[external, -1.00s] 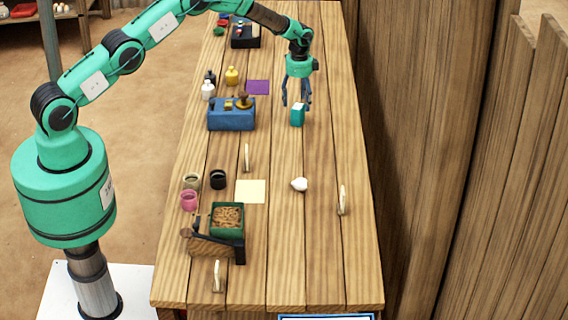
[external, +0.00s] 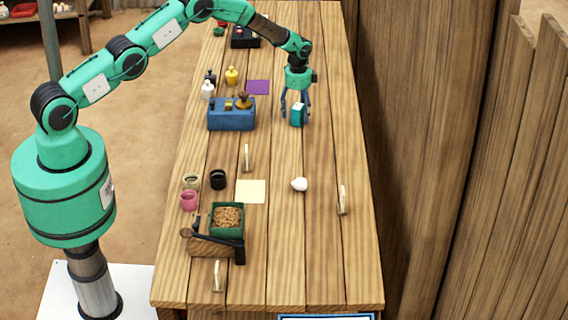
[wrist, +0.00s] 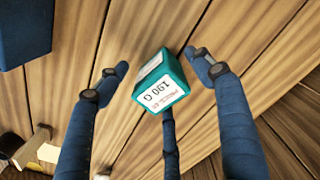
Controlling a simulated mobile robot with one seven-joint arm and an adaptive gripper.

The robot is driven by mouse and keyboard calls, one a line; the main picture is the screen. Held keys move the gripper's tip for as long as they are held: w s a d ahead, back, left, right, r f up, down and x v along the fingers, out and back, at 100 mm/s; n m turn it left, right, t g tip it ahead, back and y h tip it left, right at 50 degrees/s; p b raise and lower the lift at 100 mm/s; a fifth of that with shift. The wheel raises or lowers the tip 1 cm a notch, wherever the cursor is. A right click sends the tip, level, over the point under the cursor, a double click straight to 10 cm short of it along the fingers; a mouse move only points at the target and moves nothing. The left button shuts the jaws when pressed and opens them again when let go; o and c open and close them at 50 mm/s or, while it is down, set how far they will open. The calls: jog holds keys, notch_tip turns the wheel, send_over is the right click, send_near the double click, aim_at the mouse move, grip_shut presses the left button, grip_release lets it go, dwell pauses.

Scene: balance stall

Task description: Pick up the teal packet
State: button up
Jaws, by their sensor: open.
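The teal packet (external: 297,115) stands on the wooden table, right of the blue box. In the wrist view the teal packet (wrist: 160,80) shows its teal sides and white labels, one printed "190 G". My gripper (external: 296,108) is low over the packet, with its blue fingers spread around it. In the wrist view my gripper (wrist: 160,75) has one finger to the left of the packet, one to the right and one below it in the picture. The fingers are open, and gaps show between the packet and the left and right fingers.
The blue box (external: 231,116) with small weights stands left of my gripper. A purple square (external: 258,87) lies behind it. A white lump (external: 299,184) and an upright pale tag (external: 342,200) are nearer the front. The table (external: 320,150) right of the packet is clear.

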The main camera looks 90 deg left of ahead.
aim_at(297, 108)
jog(key=shift+c, duration=0.3)
jog(key=c, duration=1.4)
jog(key=shift+r, duration=0.1)
jog(key=shift+w+r, duration=0.1)
jog(key=shift+r, duration=1.4)
jog(key=shift+s+r, duration=0.2)
jog(key=shift+r, duration=0.05)
jog(key=s+d, duration=0.3)
jog(key=s, duration=0.1)
jog(key=s+d+r, duration=0.1)
jog(key=s+d, duration=0.2)
jog(key=s, duration=0.1)
jog(key=s+d, duration=0.3)
jog(key=s, duration=0.1)
jog(key=shift+s+d+r, duration=0.15)
jog(key=shift+s, duration=0.2)
